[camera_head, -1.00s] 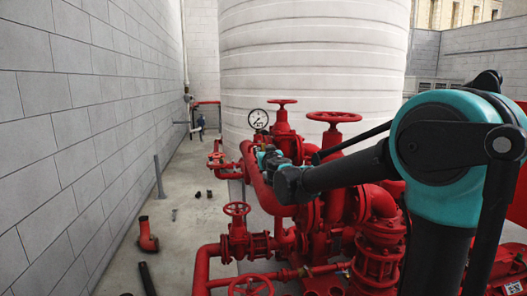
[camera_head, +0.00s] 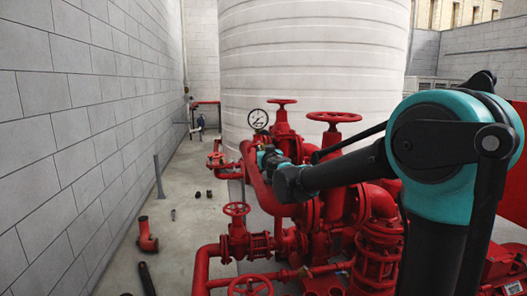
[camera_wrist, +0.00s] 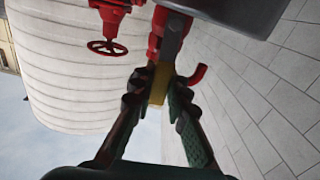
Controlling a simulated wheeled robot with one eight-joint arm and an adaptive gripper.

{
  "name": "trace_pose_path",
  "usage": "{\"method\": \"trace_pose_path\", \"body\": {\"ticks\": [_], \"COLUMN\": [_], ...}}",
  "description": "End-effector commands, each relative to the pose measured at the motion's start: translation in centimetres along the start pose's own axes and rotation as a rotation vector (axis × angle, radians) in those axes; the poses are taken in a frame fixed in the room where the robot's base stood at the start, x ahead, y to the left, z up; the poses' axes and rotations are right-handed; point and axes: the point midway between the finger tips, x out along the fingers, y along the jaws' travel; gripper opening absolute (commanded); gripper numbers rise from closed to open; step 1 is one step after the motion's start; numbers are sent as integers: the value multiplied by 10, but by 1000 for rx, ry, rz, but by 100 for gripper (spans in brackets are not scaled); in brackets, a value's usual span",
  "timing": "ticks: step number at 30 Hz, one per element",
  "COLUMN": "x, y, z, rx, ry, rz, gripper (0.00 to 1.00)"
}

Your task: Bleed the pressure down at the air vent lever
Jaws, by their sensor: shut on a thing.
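The air vent lever shows in the wrist view as a yellow handle (camera_wrist: 158,86) below a red fitting (camera_wrist: 156,32). My gripper (camera_wrist: 160,80) is shut on this handle, with one dark finger on each side. The wrist view is tilted, with sky at its lower left. In the head view my gripper (camera_head: 268,157) is small, beside the top of the red pipework, and the lever cannot be made out there. A round white pressure gauge (camera_head: 258,119) stands just above the gripper; its reading is too small to tell.
Red pumps, pipes and handwheels (camera_head: 335,117) crowd around my arm. A white tank (camera_head: 310,60) stands behind. A grey block wall (camera_head: 80,130) is on the left, with a floor strip (camera_head: 195,215) holding a loose red elbow (camera_head: 147,240) and small parts.

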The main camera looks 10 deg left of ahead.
Motion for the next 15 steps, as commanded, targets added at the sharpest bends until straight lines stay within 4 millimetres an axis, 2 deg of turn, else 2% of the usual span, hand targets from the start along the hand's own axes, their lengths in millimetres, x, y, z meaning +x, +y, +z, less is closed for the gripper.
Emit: {"method": "trace_pose_path", "body": {"ticks": [8,15], "x": [0,0], "y": [1,-5], "z": [0,1], "rx": [-11,-94], "ry": [0,0], "rz": [3,2], "gripper": [0,0]}}
